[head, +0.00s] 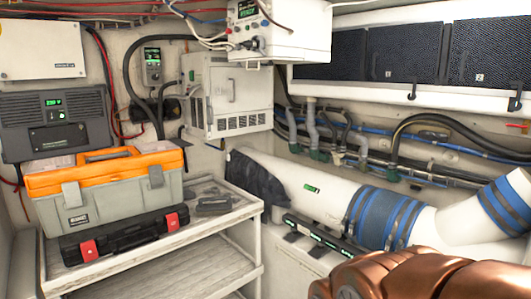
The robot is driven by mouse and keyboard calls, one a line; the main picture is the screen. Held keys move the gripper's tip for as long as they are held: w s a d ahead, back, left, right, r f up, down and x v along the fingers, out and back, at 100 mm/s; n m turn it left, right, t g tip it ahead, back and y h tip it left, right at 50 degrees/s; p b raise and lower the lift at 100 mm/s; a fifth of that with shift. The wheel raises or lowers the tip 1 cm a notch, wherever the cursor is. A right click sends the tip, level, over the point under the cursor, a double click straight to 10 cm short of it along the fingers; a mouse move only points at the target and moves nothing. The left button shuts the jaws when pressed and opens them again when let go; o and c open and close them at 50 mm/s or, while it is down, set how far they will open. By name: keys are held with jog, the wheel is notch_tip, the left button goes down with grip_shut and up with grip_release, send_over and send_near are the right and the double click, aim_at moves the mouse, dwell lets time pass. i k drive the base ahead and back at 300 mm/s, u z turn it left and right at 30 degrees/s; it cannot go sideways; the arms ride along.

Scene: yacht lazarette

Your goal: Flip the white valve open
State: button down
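I cannot make out a white valve with certainty. A row of pale hose fittings (313,130) with green lower ends hangs under the dark panels on the right, but they are too small to tell whether any is a valve or how a handle stands. A large white pipe (305,188) with blue-banded joints runs along the right wall. A copper-brown rounded part at the bottom right seems to be my arm, and it covers what lies behind it. My gripper's fingers do not show.
A white shelf unit (215,238) holds an orange-lidded toolbox (105,185) and a black case with red latches (120,238). White equipment boxes hang on the back wall. Black and blue hoses (440,123) run along the right wall.

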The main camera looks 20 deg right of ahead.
aim_at(228, 155)
jog(key=z, duration=0.1)
jog(key=i, duration=0.7)
jog(key=u, duration=0.5)
jog(key=i, duration=0.6)
jog(key=u, duration=0.45)
